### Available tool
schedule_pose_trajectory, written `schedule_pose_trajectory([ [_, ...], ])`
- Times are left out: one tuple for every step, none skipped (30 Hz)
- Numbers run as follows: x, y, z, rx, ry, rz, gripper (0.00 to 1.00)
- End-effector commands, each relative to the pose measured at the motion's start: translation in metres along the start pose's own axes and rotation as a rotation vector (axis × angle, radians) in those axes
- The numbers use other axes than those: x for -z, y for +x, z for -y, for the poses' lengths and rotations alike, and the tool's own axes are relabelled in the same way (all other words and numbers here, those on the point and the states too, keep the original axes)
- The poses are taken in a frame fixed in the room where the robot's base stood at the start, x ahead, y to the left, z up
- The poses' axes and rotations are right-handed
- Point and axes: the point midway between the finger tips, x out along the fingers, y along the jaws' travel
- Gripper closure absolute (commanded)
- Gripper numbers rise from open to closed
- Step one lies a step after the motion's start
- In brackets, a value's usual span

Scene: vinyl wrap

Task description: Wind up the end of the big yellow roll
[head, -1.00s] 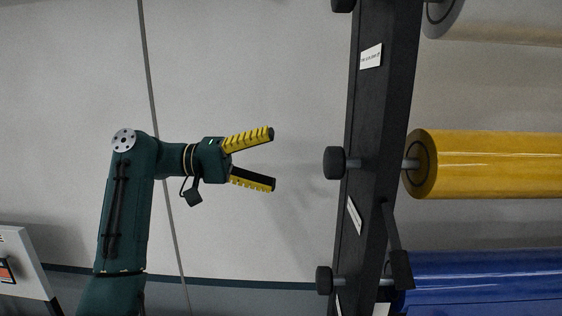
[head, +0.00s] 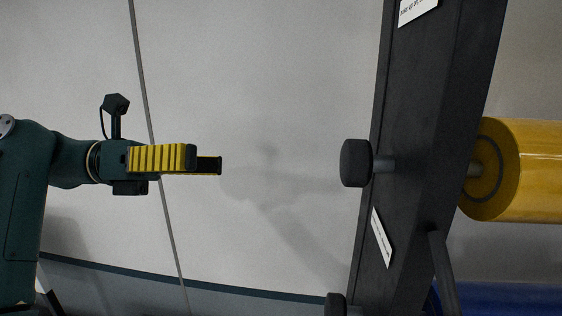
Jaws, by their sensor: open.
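The big yellow roll (head: 535,170) lies level behind the black rack post (head: 425,130) at the right of the head view. Its axle passes through the post to a black knob (head: 356,163) on the left side. My gripper (head: 208,164) points right at about the knob's height, with a clear gap between them. It is open and empty. It is turned so that one yellow-ribbed finger largely covers the other. The far end of the roll is out of view.
A blue roll (head: 500,298) lies below the yellow one, with another black knob (head: 336,305) at the bottom. A dark crank-like lever (head: 443,270) hangs beside the post. White labels (head: 381,238) are on the post. The space between gripper and knob is free.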

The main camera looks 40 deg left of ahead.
Motion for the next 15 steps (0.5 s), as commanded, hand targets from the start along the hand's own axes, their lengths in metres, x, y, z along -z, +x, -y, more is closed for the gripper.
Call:
schedule_pose_trajectory([
  [-0.001, 0.019, 0.003, 0.028, 0.011, -0.018, 0.07],
  [-0.002, 0.026, 0.005, 0.038, 0.015, -0.025, 0.07],
  [-0.002, 0.032, 0.006, 0.047, 0.019, -0.031, 0.07],
  [-0.002, 0.036, 0.006, 0.052, 0.020, -0.034, 0.07],
  [-0.002, 0.039, 0.006, 0.056, 0.020, -0.036, 0.07],
  [-0.001, 0.043, 0.006, 0.058, 0.020, -0.037, 0.07],
  [-0.001, 0.046, 0.006, 0.059, 0.021, -0.037, 0.07],
  [-0.001, 0.050, 0.006, 0.058, 0.022, -0.037, 0.07],
  [0.000, 0.056, 0.006, 0.058, 0.022, -0.038, 0.07],
  [0.001, 0.062, 0.007, 0.059, 0.023, -0.038, 0.07],
  [0.001, 0.068, 0.007, 0.059, 0.024, -0.037, 0.07],
  [0.001, 0.077, 0.008, 0.059, 0.023, -0.038, 0.07],
  [0.001, 0.085, 0.009, 0.060, 0.024, -0.038, 0.07],
  [0.001, 0.092, 0.009, 0.060, 0.023, -0.037, 0.07],
  [0.001, 0.102, 0.010, 0.059, 0.024, -0.038, 0.07],
])
